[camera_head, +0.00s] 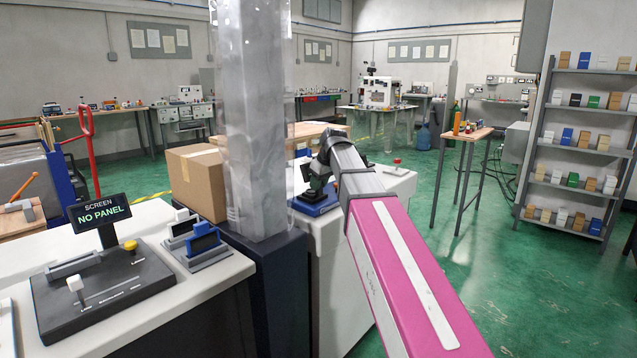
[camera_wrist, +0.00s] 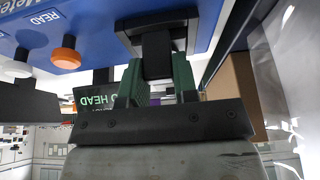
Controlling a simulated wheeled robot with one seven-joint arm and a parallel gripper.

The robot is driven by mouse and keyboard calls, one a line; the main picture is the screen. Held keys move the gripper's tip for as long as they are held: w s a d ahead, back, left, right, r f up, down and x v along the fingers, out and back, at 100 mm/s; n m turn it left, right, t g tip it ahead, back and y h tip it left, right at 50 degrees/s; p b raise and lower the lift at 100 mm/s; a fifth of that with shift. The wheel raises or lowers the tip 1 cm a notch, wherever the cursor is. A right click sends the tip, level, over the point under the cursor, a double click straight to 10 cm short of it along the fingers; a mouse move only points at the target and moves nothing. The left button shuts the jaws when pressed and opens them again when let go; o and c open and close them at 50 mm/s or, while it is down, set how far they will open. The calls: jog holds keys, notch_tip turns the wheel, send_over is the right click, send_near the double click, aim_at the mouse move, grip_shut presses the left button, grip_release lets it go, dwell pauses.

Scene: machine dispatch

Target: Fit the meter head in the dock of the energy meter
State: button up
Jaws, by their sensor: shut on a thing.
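The energy meter (camera_head: 316,205) is a blue unit on the white counter in the middle of the head view. In the wrist view its blue face (camera_wrist: 90,22) fills the top, with a READ label and an orange knob (camera_wrist: 65,55). Its dark screen (camera_wrist: 97,98) shows part of a text ending in "HEAD". My gripper (camera_wrist: 157,85) has green fingers shut on a dark block, the meter head (camera_wrist: 158,58). The block is right at a black frame on the blue face, apparently the dock; I cannot tell whether it is seated. In the head view my arm hides most of the gripper.
A grey pillar (camera_head: 255,120) stands left of my arm, beside a cardboard box (camera_head: 197,180). A black console (camera_head: 105,285) with a "NO PANEL" screen (camera_head: 101,212) sits on the left counter, near two small blue-and-grey units.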

jog(key=shift+f, duration=0.2)
jog(key=o, duration=1.1)
jog(key=shift+c, duration=0.2)
jog(key=shift+r, duration=0.1)
jog(key=v, duration=1)
jog(key=shift+r, duration=0.35)
jog(key=shift+s+d, duration=0.15)
jog(key=shift+s, duration=0.05)
